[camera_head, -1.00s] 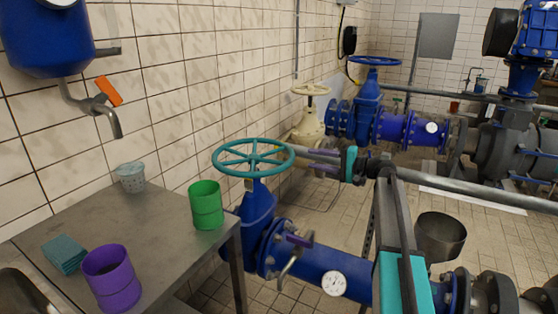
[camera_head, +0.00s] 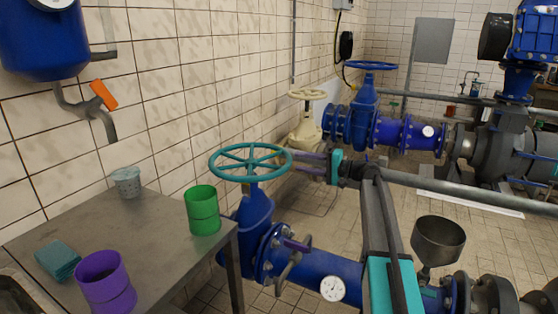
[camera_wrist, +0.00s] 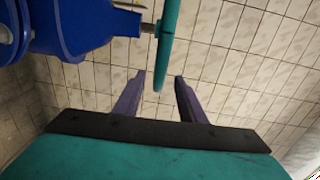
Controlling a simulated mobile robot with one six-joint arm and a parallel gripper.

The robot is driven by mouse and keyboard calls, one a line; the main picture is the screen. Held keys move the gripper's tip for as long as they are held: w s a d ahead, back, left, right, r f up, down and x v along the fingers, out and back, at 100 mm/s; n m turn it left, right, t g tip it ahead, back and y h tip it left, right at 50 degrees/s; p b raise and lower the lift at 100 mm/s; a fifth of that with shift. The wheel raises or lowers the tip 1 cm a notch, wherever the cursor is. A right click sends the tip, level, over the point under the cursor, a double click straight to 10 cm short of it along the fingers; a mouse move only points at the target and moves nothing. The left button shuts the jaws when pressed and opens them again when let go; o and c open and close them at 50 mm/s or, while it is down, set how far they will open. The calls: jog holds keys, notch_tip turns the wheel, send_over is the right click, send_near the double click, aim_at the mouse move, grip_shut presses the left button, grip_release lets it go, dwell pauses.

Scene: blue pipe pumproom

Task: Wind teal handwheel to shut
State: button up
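The teal handwheel (camera_head: 238,176) sits flat on top of a blue valve (camera_head: 254,218) beside the metal table. My gripper (camera_head: 293,160) reaches in from the right, with its two purple fingers at the wheel's right rim. In the wrist view the handwheel (camera_wrist: 170,45) is seen edge-on, and the end of its rim shows between the fingertips of my gripper (camera_wrist: 160,80). The fingers are apart, with a gap visible on both sides of the rim. I see no clear contact.
A metal table (camera_head: 150,225) at left holds a green cup (camera_head: 202,210), a purple cup (camera_head: 105,285), a strainer cup (camera_head: 127,182) and teal cloths (camera_head: 58,260). A cream handwheel (camera_head: 307,94) and a blue handwheel (camera_head: 370,66) stand behind. A funnel (camera_head: 438,240) is at right.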

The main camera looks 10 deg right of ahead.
jog(key=x, duration=0.9)
jog(key=shift+w+a, duration=0.2)
jog(key=shift+a, duration=0.05)
jog(key=shift+f, duration=0.1)
grip_shut()
